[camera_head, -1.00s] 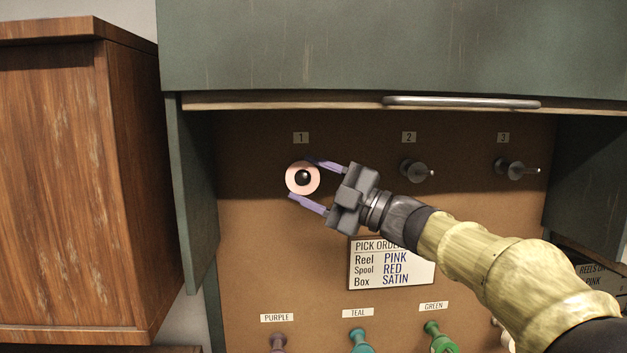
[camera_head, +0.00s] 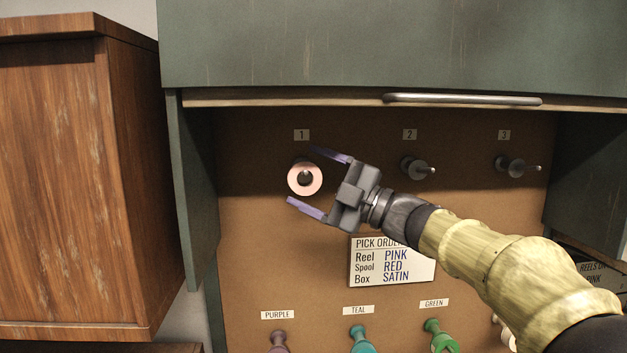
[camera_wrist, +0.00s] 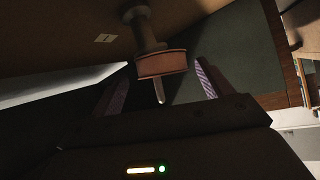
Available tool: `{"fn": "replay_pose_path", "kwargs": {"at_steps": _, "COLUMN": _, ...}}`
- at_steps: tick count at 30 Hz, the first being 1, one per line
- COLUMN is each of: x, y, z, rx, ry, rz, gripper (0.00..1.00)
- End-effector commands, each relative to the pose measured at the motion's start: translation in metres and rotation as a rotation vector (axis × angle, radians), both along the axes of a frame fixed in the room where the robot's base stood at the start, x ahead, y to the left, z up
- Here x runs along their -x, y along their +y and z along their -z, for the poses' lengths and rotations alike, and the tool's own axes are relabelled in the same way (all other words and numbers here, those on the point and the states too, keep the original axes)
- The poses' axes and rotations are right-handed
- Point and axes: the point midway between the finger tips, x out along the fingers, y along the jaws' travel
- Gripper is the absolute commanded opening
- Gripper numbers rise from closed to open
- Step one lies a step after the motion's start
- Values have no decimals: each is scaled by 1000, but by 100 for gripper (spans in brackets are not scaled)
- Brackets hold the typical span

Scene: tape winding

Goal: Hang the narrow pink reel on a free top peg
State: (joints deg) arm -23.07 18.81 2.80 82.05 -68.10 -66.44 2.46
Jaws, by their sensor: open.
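The narrow pink reel (camera_head: 293,187) hangs on the top peg under label 1, with the dark peg (camera_head: 305,177) showing through its hole. The wrist view shows the reel (camera_wrist: 160,64) around the peg, with the peg's thin tip (camera_wrist: 160,90) sticking out past it. My gripper (camera_head: 302,177) is open, one purple finger above the reel and one below it. Both fingers stand apart from the reel, and it also shows in the wrist view (camera_wrist: 160,86) with the reel between its fingers. The pegs under label 2 (camera_head: 417,168) and label 3 (camera_head: 517,167) are empty.
A pick order sign (camera_head: 392,261) is on the board below my arm. Purple, teal (camera_head: 361,340) and green (camera_head: 438,337) spools sit along the bottom. A green cabinet front with a metal handle (camera_head: 462,101) overhangs the pegs. A wooden cabinet (camera_head: 60,190) stands at left.

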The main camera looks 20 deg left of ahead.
Motion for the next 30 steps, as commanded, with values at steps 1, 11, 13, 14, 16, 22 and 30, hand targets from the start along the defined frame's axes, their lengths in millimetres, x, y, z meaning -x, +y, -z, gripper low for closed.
{"fn": "replay_pose_path", "kwargs": {"at_steps": 1, "x": 0, "y": -3, "z": 2, "rx": 0, "ry": -1, "rz": 1, "gripper": 79}}
{"fn": "replay_pose_path", "kwargs": {"at_steps": 11, "x": 2, "y": -54, "z": 20, "rx": 0, "ry": -2, "rz": 5, "gripper": 79}}
{"fn": "replay_pose_path", "kwargs": {"at_steps": 13, "x": 2, "y": -67, "z": 24, "rx": 1, "ry": -2, "rz": 5, "gripper": 79}}
{"fn": "replay_pose_path", "kwargs": {"at_steps": 14, "x": 2, "y": -73, "z": 26, "rx": 0, "ry": -2, "rz": 5, "gripper": 79}}
{"fn": "replay_pose_path", "kwargs": {"at_steps": 16, "x": 3, "y": -86, "z": 30, "rx": 0, "ry": 0, "rz": 6, "gripper": 79}}
{"fn": "replay_pose_path", "kwargs": {"at_steps": 22, "x": 5, "y": -125, "z": 40, "rx": 1, "ry": -2, "rz": 5, "gripper": 79}}
{"fn": "replay_pose_path", "kwargs": {"at_steps": 30, "x": 7, "y": -162, "z": 48, "rx": 0, "ry": 0, "rz": 2, "gripper": 79}}
